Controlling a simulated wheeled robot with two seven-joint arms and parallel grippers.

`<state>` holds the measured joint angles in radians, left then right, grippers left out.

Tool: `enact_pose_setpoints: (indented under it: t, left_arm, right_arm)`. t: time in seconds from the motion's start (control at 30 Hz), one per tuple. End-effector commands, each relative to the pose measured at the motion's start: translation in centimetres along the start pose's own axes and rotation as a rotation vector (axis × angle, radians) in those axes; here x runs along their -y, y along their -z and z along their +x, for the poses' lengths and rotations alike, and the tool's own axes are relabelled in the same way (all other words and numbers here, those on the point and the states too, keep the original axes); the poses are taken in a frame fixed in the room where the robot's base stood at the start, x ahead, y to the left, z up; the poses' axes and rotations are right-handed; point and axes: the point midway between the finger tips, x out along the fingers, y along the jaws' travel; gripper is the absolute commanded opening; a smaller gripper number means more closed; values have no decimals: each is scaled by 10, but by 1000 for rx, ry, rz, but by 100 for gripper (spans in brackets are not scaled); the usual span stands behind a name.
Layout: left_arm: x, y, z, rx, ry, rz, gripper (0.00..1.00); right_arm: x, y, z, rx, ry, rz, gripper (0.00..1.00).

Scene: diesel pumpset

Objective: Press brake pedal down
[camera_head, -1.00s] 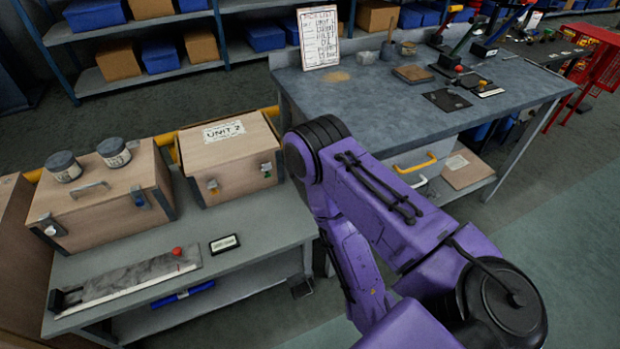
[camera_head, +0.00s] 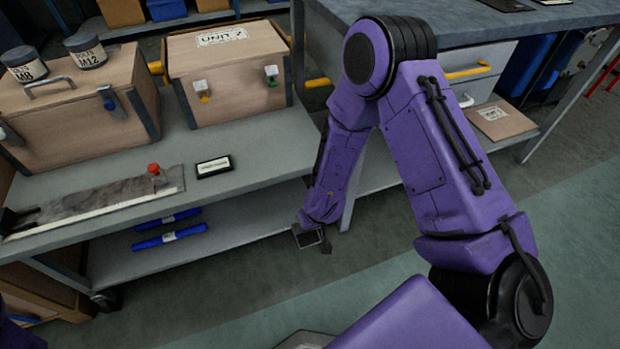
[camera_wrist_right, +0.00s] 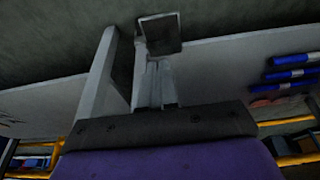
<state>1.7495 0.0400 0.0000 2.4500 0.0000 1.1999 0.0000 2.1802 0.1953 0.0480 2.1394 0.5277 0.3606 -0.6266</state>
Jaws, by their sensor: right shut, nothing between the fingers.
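The brake pedal appears to be a small dark square pad with a lighter rim (camera_head: 308,238), low beside the near right corner of the grey cart. It also shows in the wrist view (camera_wrist_right: 163,34), straight ahead of my right gripper (camera_wrist_right: 157,68). That gripper is shut with nothing between its fingers, and its fingertips are close to the pad. I cannot tell whether they touch it. In the head view my right gripper (camera_head: 321,238) is small and mostly hidden at the end of the lowered forearm, beside the pad. My left gripper is not in view.
A bench (camera_head: 470,25) with yellow handles stands behind my arm. The floor in front is open.

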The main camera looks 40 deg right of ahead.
Motion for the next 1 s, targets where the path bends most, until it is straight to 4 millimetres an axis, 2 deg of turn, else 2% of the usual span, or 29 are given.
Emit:
enact_pose_setpoints:
  t: [0.3,0.43,0.8,1.0]
  left_arm:
    - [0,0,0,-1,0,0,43]
    - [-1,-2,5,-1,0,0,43]
    - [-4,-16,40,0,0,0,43]
    - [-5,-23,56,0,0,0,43]
  right_arm:
    - [1,2,-1,2,6,-6,0]
    - [1,1,9,2,6,-5,0]
    - [1,-1,89,3,5,-4,0]
    - [1,-7,124,3,5,-3,0]
